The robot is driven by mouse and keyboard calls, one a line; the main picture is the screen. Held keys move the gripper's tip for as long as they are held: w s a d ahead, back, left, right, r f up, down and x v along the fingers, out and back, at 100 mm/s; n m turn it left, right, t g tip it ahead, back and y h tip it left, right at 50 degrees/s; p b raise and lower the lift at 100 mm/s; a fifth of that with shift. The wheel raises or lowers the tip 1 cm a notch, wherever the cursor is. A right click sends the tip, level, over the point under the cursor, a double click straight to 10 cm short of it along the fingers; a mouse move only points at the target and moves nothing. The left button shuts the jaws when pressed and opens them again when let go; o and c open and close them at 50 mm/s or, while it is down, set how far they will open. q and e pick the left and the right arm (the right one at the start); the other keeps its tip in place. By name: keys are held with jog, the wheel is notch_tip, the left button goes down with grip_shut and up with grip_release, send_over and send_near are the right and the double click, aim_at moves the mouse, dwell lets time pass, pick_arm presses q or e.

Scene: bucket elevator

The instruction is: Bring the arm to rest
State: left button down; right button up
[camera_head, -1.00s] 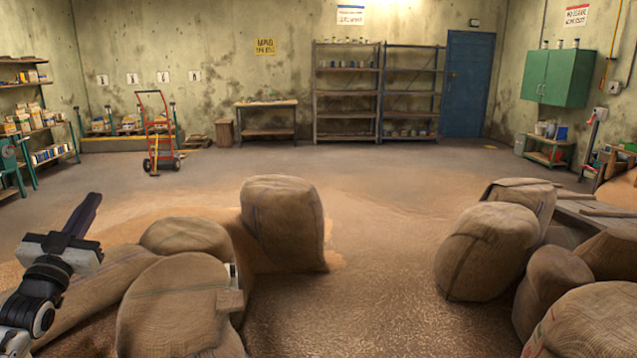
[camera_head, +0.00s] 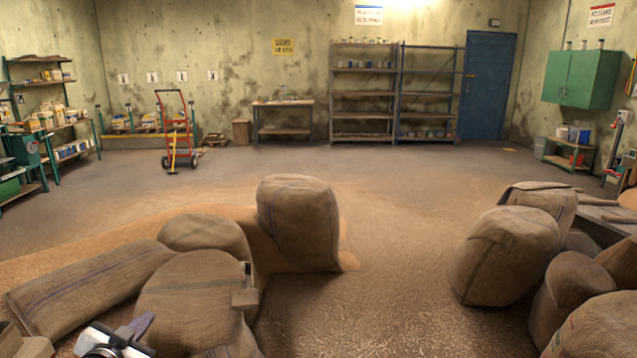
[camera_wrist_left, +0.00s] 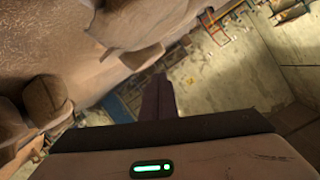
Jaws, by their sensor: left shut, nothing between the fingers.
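My left gripper (camera_head: 138,326) is low at the bottom left of the head view, in front of the burlap sacks. Its dark fingers are closed together with nothing between them. In the left wrist view the closed fingers (camera_wrist_left: 158,97) point away over a tilted view of the room. Most of my left arm is below the picture edge. My right gripper does not show in either view.
Burlap sacks lie close at the left (camera_head: 190,300) and at the right (camera_head: 505,255), with open floor (camera_head: 400,240) between them. A red hand truck (camera_head: 175,130), shelves (camera_head: 362,95) and a blue door (camera_head: 487,85) stand along the back wall.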

pick_arm(q)
jog(key=s+d+f+g+h, duration=0.2)
jog(key=s+d+f, duration=0.6)
jog(key=f, duration=0.2)
jog(key=s+d+f+g, duration=0.1)
jog(key=s+d+f, duration=0.2)
jog(key=s+d, duration=0.2)
jog(key=s+d+f+n+g+h, duration=0.1)
jog(key=s+d+f, duration=0.3)
jog(key=s, duration=0.8)
jog(key=s+d+f+n+g+h, duration=0.1)
jog(key=s+d+f, duration=0.3)
jog(key=s+d, duration=0.3)
jog(key=shift+s+d+g, duration=0.15)
jog(key=shift+s+g, duration=0.15)
jog(key=shift+s, duration=0.95)
jog(key=shift+f, duration=0.1)
